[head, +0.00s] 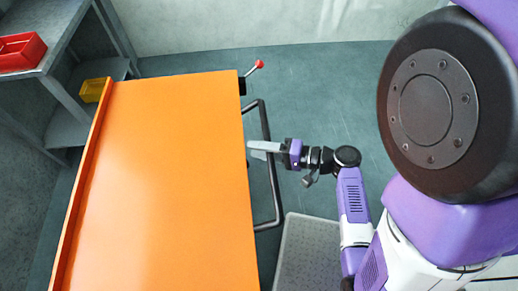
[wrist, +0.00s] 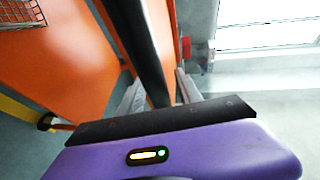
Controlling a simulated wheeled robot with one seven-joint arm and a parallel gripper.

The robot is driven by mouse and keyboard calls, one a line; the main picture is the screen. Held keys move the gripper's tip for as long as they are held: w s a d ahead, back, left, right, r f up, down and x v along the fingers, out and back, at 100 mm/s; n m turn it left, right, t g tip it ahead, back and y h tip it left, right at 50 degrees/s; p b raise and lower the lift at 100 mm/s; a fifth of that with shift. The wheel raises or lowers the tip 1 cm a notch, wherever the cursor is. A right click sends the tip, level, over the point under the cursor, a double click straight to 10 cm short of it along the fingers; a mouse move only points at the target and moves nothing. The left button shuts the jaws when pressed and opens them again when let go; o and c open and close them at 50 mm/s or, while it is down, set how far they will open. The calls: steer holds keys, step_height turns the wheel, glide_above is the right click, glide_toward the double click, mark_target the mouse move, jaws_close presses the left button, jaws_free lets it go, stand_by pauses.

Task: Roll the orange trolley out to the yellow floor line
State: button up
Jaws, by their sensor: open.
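The orange trolley (head: 175,190) fills the left half of the head view, its flat top bare. A dark handle bar (head: 274,190) stands out from its right side. My gripper (head: 262,148) is at that bar, fingers pointing left toward the trolley. In the wrist view my gripper (wrist: 160,92) is open, and the dark bar (wrist: 145,40) runs between its two grey fingers. I cannot tell whether the fingers touch it. The trolley's orange panel (wrist: 60,60) shows behind. A yellow strip (wrist: 20,108) lies at the left; whether it is the floor line is unclear.
A red-knobbed lever (head: 257,66) sticks out at the trolley's far right corner. Grey shelving (head: 65,90) with a red bin (head: 20,52) and a yellow bin (head: 92,90) stands left. A grey textured plate (head: 308,255) lies below the handle. Floor beyond the handle is clear.

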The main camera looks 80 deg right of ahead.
steer(key=s+r+b, duration=0.1)
steer(key=s, duration=0.6)
steer(key=shift+s+a+r, duration=0.2)
steer(key=shift+s, duration=0.15)
stand_by(0.4)
